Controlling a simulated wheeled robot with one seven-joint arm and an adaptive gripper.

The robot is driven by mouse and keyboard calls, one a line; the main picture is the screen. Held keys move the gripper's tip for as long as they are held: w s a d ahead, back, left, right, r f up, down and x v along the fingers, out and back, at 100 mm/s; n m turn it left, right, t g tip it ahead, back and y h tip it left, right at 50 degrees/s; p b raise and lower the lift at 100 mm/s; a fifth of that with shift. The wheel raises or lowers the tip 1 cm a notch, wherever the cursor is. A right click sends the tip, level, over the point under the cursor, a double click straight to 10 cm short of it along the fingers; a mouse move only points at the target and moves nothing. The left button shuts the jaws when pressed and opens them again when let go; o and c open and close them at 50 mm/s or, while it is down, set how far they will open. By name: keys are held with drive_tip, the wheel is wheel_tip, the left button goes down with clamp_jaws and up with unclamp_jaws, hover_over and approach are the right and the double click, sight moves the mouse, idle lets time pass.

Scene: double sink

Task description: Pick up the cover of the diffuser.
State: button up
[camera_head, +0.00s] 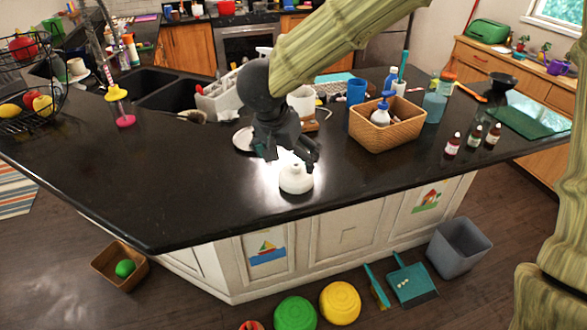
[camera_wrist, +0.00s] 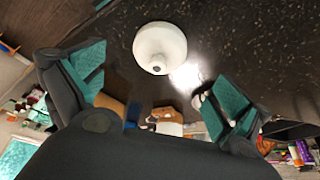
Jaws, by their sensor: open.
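A white, rounded, dome-shaped piece with a small dark hole in its top, the diffuser cover (camera_head: 296,180), sits on the black counter near its front edge. It also shows in the wrist view (camera_wrist: 160,46), at top centre, ahead of and between my fingers. My gripper (camera_head: 290,162) is just above and behind it in the head view. Its fingers with teal pads are spread wide in the wrist view (camera_wrist: 150,88), and nothing is between them. I cannot tell whether a diffuser base is under the cover.
A wicker basket (camera_head: 387,134) with bottles stands to the right on the black counter (camera_head: 150,190). A white plate (camera_head: 243,139) lies behind my gripper. Small brown bottles (camera_head: 453,145) stand further right. The counter left of the cover is clear up to the sink (camera_head: 150,84).

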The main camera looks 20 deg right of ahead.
sight(294, 171)
drive_tip(key=x, duration=0.4)
drive_tip(key=shift+s+d+p, duration=0.15)
drive_tip(key=shift+d+p, duration=0.1)
drive_tip(key=shift+p, duration=0.05)
drive_tip(key=shift+w+a+p+x, duration=0.15)
drive_tip(key=shift+p+x, duration=0.3)
drive_tip(key=shift+x, duration=1.05)
drive_tip(key=shift+w+a+p+x, duration=0.15)
drive_tip(key=shift+p+x, duration=0.25)
drive_tip(key=shift+x, duration=1.1)
drive_tip(key=shift+d, duration=0.1)
drive_tip(key=c, duration=0.9)
